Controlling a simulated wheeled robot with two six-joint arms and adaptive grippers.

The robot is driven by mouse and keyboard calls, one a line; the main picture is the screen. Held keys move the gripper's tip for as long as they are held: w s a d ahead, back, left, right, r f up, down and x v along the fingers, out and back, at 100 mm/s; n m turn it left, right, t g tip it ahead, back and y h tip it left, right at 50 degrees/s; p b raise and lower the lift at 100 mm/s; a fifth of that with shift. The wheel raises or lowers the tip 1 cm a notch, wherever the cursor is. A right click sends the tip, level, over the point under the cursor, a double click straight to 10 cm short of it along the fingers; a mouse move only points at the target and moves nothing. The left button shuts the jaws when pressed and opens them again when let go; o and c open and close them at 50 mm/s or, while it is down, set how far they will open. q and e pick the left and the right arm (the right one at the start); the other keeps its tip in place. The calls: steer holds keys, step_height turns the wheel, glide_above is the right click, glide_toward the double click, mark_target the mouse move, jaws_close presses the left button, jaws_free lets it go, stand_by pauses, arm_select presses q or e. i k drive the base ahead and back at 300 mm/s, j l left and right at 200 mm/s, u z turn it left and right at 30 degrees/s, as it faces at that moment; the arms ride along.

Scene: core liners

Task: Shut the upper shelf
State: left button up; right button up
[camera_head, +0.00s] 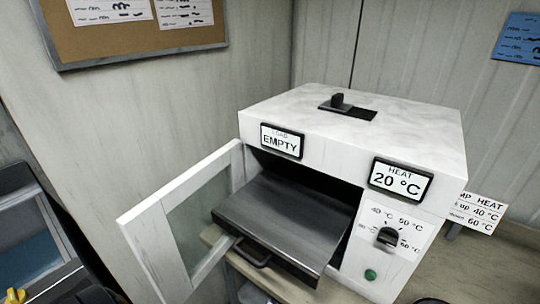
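A white box-shaped heater (390,131) stands on a bench with its glass-paned door (190,225) swung open to the left. A dark grey metal shelf (275,222) sticks out of its opening, pulled forward past the front face. The shelf has a dark handle (252,254) on its front edge. Its top looks bare. I see only this one shelf; the inside below it is hidden. I see neither of my grippers clearly in this view.
The open door stands close along the shelf's left side. A display reads EMPTY (281,141), another HEAT 20 °C (401,180). A black knob (388,237) and green button (371,274) are on the front. Dark, partly cut-off parts lie at the lower left.

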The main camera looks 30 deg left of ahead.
mark_target(287, 212)
steer(key=u, duration=1.25)
